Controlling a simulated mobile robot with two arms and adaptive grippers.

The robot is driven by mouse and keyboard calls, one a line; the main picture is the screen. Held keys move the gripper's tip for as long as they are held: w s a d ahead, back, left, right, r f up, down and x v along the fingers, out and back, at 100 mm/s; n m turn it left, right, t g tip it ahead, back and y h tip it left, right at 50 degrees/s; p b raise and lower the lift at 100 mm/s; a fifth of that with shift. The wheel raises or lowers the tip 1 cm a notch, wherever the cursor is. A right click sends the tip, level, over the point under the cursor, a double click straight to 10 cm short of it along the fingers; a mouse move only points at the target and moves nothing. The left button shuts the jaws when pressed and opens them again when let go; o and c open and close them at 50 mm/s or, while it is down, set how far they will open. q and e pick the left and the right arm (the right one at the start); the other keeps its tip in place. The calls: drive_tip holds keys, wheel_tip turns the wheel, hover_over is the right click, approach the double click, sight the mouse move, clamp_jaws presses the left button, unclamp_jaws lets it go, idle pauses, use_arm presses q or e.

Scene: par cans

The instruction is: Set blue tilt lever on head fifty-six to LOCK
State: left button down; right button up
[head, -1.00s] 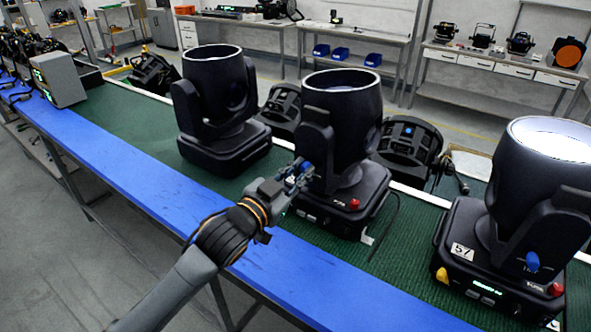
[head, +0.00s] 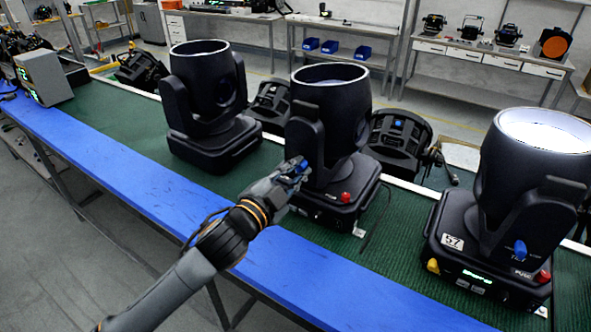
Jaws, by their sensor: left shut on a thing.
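The middle moving head (head: 326,120) stands upright on the green mat, with a red knob (head: 346,197) on its base front; no number is readable on it. My left gripper (head: 297,172) is at the lower left of its yoke, shut on a small blue lever (head: 301,166). The fingers and wrist hide most of the lever and any marks around it. The head at the right (head: 537,150) carries a label 57 (head: 453,242) and its own blue lever (head: 520,250). My right gripper is not in view.
Another head (head: 207,85) stands left of the middle one. A blue strip (head: 120,187) edges the bench in front, clear apart from my arm above it. A cable (head: 376,222) lies right of the middle base. Black lamps (head: 398,136) sit behind.

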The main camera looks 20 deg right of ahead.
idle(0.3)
use_arm(q)
drive_tip(key=c, duration=1.3)
unclamp_jaws()
drive_tip(key=v, duration=1.2)
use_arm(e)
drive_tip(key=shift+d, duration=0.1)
use_arm(q)
drive_tip(key=shift+f, duration=0.1)
